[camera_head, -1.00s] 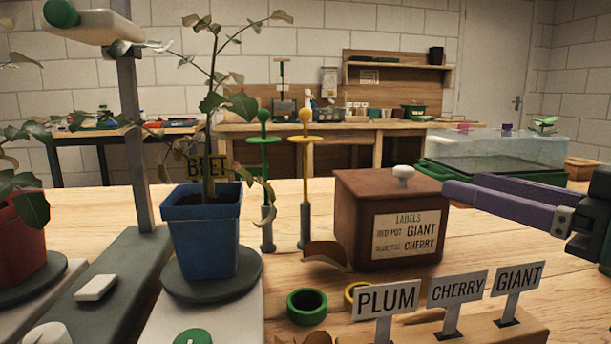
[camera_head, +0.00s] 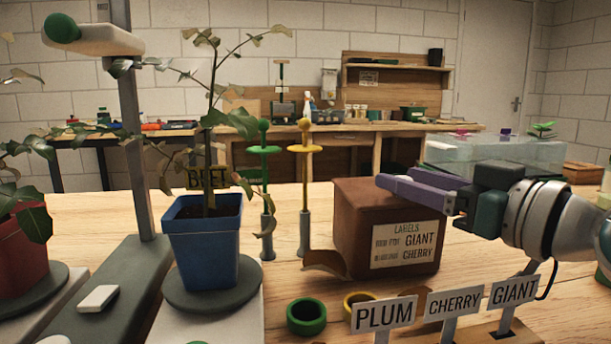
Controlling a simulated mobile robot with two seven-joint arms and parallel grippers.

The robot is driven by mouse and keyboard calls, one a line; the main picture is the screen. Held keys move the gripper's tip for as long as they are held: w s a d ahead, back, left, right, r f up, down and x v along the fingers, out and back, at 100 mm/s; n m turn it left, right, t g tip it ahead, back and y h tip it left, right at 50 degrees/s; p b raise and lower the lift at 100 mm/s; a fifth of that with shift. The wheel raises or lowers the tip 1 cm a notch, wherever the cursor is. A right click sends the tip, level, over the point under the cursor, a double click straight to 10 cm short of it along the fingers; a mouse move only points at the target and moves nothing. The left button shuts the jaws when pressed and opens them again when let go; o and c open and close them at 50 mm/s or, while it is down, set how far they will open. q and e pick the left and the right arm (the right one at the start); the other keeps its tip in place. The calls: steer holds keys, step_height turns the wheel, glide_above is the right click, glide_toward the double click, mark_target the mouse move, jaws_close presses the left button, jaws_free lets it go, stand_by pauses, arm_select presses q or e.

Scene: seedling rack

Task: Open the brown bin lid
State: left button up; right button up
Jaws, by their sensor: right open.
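The brown bin (camera_head: 352,232) stands on the wooden table right of centre, with a label card (camera_head: 403,244) on its front. Its top looks shut. The white knob on its lid is hidden behind my right gripper. My right gripper (camera_head: 388,184) reaches in from the right with its purple fingers over the right part of the bin's top. It is open. I cannot tell whether the fingers are around the knob or touch the lid. My left gripper is not in view.
Name signs (camera_head: 453,303) reading PLUM, CHERRY and GIANT stand in front of the bin. A green ring (camera_head: 306,314) lies front left of it. Green and yellow stakes (camera_head: 304,190) and a blue pot (camera_head: 203,245) with a plant stand to its left.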

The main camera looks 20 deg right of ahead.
jaws_close()
stand_by(0.3)
stand_by(1.0)
